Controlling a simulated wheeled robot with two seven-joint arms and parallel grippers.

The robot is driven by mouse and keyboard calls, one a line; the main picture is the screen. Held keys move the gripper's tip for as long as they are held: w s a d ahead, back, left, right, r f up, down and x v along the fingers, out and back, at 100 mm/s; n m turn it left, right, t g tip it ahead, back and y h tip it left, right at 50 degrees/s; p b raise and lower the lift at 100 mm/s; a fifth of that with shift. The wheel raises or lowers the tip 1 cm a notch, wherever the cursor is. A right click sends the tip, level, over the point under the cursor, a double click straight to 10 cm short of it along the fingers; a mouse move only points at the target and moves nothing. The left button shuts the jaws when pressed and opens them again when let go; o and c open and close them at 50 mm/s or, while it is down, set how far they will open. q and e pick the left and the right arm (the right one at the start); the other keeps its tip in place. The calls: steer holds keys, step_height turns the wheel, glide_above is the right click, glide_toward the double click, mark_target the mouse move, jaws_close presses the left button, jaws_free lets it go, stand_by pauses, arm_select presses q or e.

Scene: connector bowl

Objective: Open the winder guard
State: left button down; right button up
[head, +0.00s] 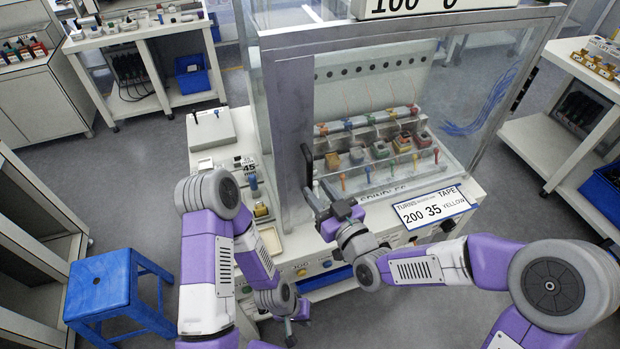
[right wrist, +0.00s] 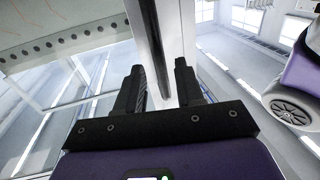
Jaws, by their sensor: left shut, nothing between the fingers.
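The winder guard is a clear panel in a grey frame (head: 288,130) standing over the front of the winder. A black upright handle (head: 307,165) is on the lower part of its left post. Through the panel I see the spindles with several coloured blocks (head: 380,150). My right gripper (head: 318,198) is just below the handle, by the guard's lower left corner. In the right wrist view its fingers (right wrist: 160,85) are apart, with a grey post (right wrist: 170,45) seen between and beyond them; contact is unclear. My left gripper (head: 290,335) is shut and empty, low in front of the bench.
A sign reading 200 35 yellow (head: 430,207) is on the winder's front right. A blue stool (head: 110,285) stands at left. Shelving (head: 585,80) is at right and a bench (head: 140,30) at back left. Small parts lie on the worktop left of the guard.

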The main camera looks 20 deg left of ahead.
mark_target(312, 182)
steer(key=x, duration=0.4)
steer(key=shift+w+a+f, duration=0.1)
steer(key=shift+w+a, duration=0.2)
jaws_close()
